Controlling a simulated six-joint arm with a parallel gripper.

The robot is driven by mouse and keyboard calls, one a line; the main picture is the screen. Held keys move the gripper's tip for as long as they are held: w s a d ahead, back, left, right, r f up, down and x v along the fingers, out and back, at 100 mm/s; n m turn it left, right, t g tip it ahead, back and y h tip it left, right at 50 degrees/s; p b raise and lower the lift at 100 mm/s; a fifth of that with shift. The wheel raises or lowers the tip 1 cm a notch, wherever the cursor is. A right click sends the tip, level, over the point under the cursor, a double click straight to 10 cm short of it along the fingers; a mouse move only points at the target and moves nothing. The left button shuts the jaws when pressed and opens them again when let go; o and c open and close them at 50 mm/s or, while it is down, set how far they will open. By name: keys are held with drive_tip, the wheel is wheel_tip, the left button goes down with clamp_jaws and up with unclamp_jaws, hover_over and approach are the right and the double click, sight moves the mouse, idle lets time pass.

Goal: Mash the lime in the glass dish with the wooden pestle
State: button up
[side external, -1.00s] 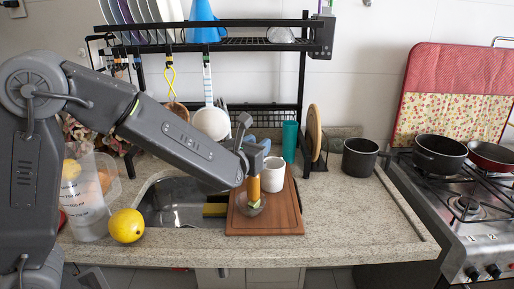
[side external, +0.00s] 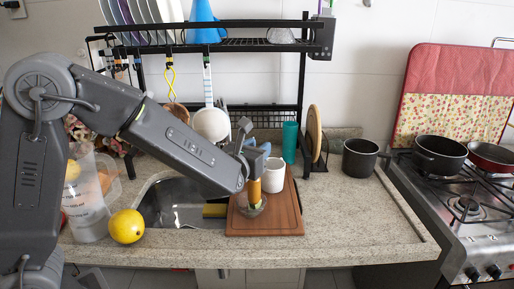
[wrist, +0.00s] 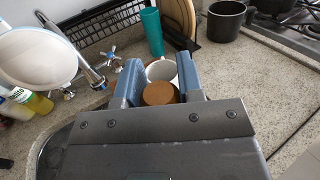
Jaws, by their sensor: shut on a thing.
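My gripper (side external: 254,172) is shut on the wooden pestle (side external: 254,192) and holds it upright. In the wrist view the pestle's round top (wrist: 160,93) shows between the two blue fingers (wrist: 158,84). The pestle's lower end is inside the small clear glass dish (side external: 262,208), which stands on the wooden cutting board (side external: 290,222). A bit of green lime (side external: 253,206) shows at the foot of the pestle. Most of the lime is hidden by the pestle and dish, and its condition cannot be told.
A white mug (side external: 274,176) stands on the board just behind the pestle. The sink (side external: 172,205) is left of the board, with a yellow fruit (side external: 127,226) farther left. A dark pot (side external: 358,158) is at right. The counter right of the board is clear.

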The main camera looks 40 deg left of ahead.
drive_tip(key=shift+f, duration=0.15)
drive_tip(key=shift+r, duration=0.55)
drive_tip(key=shift+r, duration=0.2)
drive_tip(key=shift+r, duration=0.95)
drive_tip(key=shift+r, duration=0.1)
drive_tip(key=s+a+r+m+h, duration=0.1)
drive_tip(key=s+r+h, duration=0.1)
drive_tip(key=s+r, duration=0.2)
drive_tip(key=s+a+r+m+h, duration=0.2)
drive_tip(key=s+r, duration=0.1)
drive_tip(key=r, duration=0.8)
drive_tip(key=shift+s+a+r+t+h, duration=0.2)
drive_tip(key=shift+s+r+t+h, duration=0.1)
drive_tip(key=shift+s, duration=0.05)
